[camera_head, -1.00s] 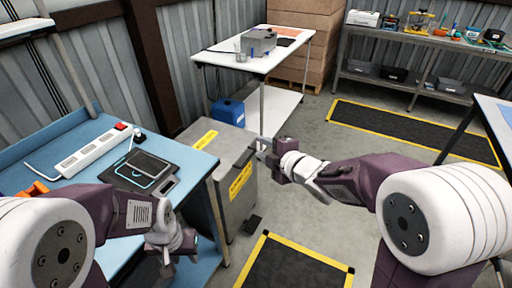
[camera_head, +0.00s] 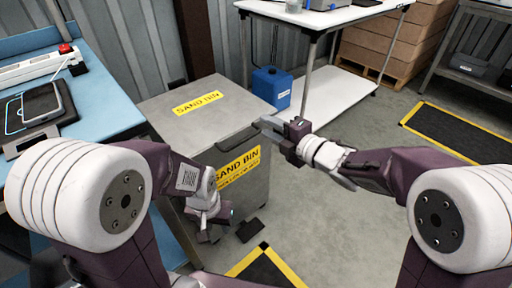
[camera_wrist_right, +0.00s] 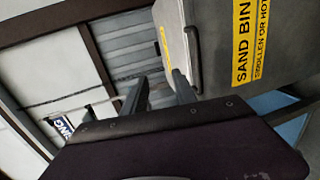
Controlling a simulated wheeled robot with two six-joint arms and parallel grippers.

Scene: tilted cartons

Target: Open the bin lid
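The grey metal bin (camera_head: 185,127) has a yellow "SAND BIN" label on its top and another on its front, and its lid (camera_head: 172,88) is shut. A dark handle bar (camera_head: 237,138) runs along the lid's front edge; a bar also shows in the right wrist view (camera_wrist_right: 193,45). My right gripper (camera_head: 268,125) is near the front right corner of the lid, beside the handle. Its two fingers (camera_wrist_right: 158,90) are apart with nothing between them. My left gripper (camera_head: 205,222) hangs low in front of the bin; its fingers are too unclear to read.
A blue workbench (camera_head: 95,92) with a power strip stands on the left. A blue container (camera_head: 271,88) sits behind the bin, beside a white table (camera_head: 320,14). A dark pedal (camera_head: 252,230) is at the bin's foot. Open floor (camera_head: 345,225) lies to the right.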

